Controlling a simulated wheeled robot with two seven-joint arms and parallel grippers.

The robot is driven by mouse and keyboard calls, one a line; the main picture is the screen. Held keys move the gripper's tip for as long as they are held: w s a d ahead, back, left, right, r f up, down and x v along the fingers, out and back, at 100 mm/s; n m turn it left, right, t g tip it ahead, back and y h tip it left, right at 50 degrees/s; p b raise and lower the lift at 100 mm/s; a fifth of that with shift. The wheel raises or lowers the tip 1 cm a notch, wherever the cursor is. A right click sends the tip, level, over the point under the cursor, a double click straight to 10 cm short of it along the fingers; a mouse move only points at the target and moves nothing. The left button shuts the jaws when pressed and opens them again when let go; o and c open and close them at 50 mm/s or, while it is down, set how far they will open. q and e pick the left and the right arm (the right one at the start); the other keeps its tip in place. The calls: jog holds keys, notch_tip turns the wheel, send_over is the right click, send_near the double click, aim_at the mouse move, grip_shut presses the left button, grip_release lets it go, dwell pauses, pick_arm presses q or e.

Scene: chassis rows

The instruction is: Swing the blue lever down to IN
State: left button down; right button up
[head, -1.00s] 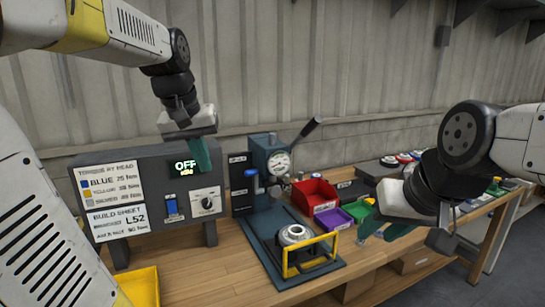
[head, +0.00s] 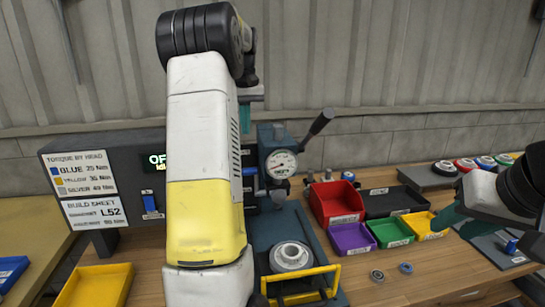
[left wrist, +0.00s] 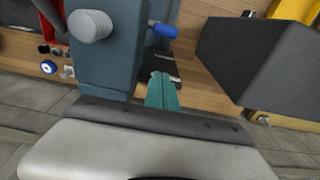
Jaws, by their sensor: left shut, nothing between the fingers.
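The blue lever shows as a blue knob (left wrist: 163,30) in the left wrist view, at the side of the dark blue press (left wrist: 112,55). In the head view the press (head: 281,140) is right of my left arm, which hides most of the lever's area. My left gripper (left wrist: 163,90) is shut and empty, its teal fingers pointing towards the gap beside the press, apart from the knob. In the head view it (head: 244,113) is mostly hidden behind my arm. My right gripper (head: 458,220) appears open and empty at the right, near the yellow bin.
The dark display box (head: 148,170) stands left of the press; it also shows in the left wrist view (left wrist: 262,60). A black-handled arm (head: 318,124) sticks up from the press. Red (head: 337,203), purple (head: 352,239), green (head: 390,232) and yellow (head: 425,226) bins stand to the right.

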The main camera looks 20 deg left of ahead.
pick_arm(q)
notch_tip(320, 180, down, 10)
jog(key=s+d, duration=0.1)
jog(key=s, duration=0.1)
jog(key=shift+s+d+r, duration=0.15)
jog(key=shift+s+d, duration=0.2)
jog(key=shift+s, duration=0.05)
